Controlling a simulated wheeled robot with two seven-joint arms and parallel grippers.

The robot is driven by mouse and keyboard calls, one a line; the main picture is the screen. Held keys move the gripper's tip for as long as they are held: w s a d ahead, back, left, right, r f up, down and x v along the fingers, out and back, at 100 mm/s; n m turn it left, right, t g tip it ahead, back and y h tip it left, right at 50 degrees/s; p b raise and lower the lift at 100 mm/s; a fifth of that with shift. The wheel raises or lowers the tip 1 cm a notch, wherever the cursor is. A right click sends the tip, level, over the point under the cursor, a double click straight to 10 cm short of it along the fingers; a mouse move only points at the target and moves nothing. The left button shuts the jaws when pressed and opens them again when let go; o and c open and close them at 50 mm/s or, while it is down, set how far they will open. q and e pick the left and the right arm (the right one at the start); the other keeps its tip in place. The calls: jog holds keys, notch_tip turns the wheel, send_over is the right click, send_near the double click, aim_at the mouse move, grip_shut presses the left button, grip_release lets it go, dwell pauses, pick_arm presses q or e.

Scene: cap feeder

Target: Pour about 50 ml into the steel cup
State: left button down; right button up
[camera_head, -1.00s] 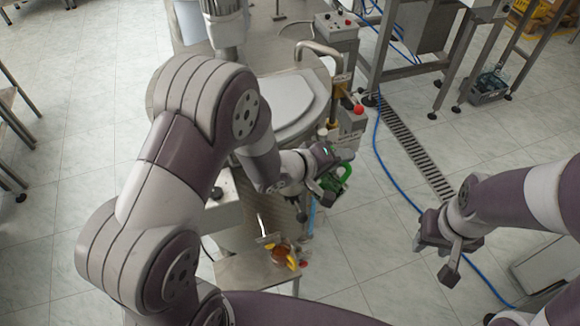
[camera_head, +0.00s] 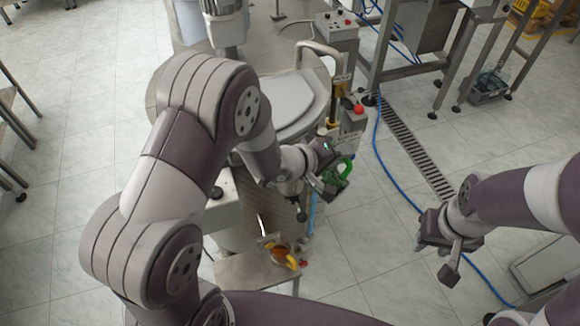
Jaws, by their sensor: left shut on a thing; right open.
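My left gripper (camera_head: 327,186) is shut on a green thing with a loop-shaped handle (camera_head: 347,169). It holds it in the air beside the steel machine, right of the picture's middle. The gripper and wrist cover part of the green thing, so I cannot tell its contents or fill. My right gripper (camera_head: 447,255) is open and empty over the floor at the right. I cannot make out the steel cup for certain.
A small steel table (camera_head: 240,270) stands below my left arm, with an amber item with yellow parts (camera_head: 284,256) near its edge. The large steel vessel (camera_head: 285,105) and a control box with a red button (camera_head: 359,109) are close. A blue hose (camera_head: 381,160) crosses the floor.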

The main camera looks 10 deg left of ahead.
aim_at(345, 171)
pick_arm(q)
jog(key=shift+w+a, duration=0.25)
jog(key=shift+w, duration=0.05)
dwell(0.9)
jog(key=shift+s+d+r, duration=0.1)
jog(key=shift+d, duration=0.2)
jog(key=f+b, duration=0.1)
jog(key=d+f+m+b, duration=0.1)
jog(key=b, duration=0.1)
jog(key=shift+s+d+f+y, duration=0.2)
jog(key=shift+s+f+y, duration=0.05)
jog(key=shift+s+y, duration=0.15)
jog(key=shift+s+d+m+y, duration=0.15)
jog(key=shift+d+m+y, duration=0.05)
jog(key=shift+m+y, duration=0.25)
jog(key=shift+s+d+t+b, duration=0.1)
jog(key=shift+d+t+b, duration=0.05)
jog(key=shift+t+b, duration=0.2)
jog(key=shift+d+f+m+b, duration=0.15)
jog(key=shift+f+m+b, duration=0.1)
jog(key=shift+f+b, duration=0.2)
jog(key=shift+s+f+y+b, duration=0.1)
jog(key=shift+y+b, duration=0.15)
jog(key=shift+b, duration=0.1)
jog(key=shift+m, duration=0.3)
